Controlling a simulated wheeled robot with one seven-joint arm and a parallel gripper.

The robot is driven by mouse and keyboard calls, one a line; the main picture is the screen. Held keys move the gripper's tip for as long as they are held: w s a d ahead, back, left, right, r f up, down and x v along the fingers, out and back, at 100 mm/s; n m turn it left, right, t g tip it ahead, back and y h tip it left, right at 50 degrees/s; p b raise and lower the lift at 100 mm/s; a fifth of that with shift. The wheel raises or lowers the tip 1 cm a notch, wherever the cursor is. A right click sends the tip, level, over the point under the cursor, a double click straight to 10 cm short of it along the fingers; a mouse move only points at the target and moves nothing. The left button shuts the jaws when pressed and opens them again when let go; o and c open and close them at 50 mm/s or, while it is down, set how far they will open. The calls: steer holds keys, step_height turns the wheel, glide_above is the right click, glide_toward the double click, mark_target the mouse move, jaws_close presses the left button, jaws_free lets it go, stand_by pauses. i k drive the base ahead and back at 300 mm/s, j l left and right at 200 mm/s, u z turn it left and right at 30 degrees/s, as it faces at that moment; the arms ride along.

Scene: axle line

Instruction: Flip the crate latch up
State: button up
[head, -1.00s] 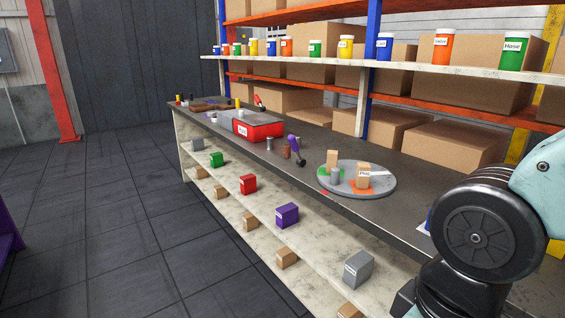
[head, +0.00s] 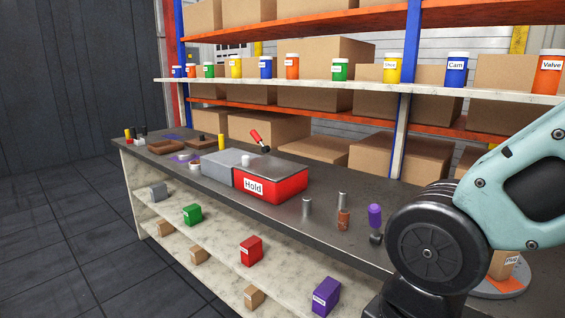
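A red and grey box (head: 278,187) with a "Hold" label stands on the dark workbench (head: 335,240). Its right part is red with a grey top, and its left part is grey. A small lever with a red handle (head: 256,136) and a black end shows at the box's back edge, tilted up to the left. I cannot tell whether it is fixed to the box or whether it is the latch. A small white cylinder (head: 245,160) shows on the box's top. My gripper is not in view; only part of my arm shows at the right, apart from the box.
Right of the box stand a grey cylinder (head: 307,208), a brown bottle (head: 343,219) and a purple-handled tool (head: 375,217). Brown trays (head: 172,147) lie at the far left. Labelled jars line the shelf (head: 300,85) above. Floor (head: 60,240) at left is clear.

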mark_target(265, 149)
steer(key=i+j, duration=0.15)
steer(key=j, duration=0.2)
steer(key=i+j, duration=0.15)
steer(key=j, duration=0.15)
steer(key=i+j, duration=0.15)
steer(key=j, duration=0.2)
steer(key=i+j+z, duration=0.35)
steer(key=j, duration=0.3)
steer(key=i+j+z, duration=0.15)
steer(key=j, duration=0.25)
steer(key=i+j+z, duration=0.2)
steer(key=j, duration=0.15)
steer(key=j+z, duration=0.15)
steer(key=j, duration=0.25)
steer(key=i+l, duration=0.1)
steer(key=i, duration=0.15)
steer(key=i+l, duration=0.15)
steer(key=i, duration=0.15)
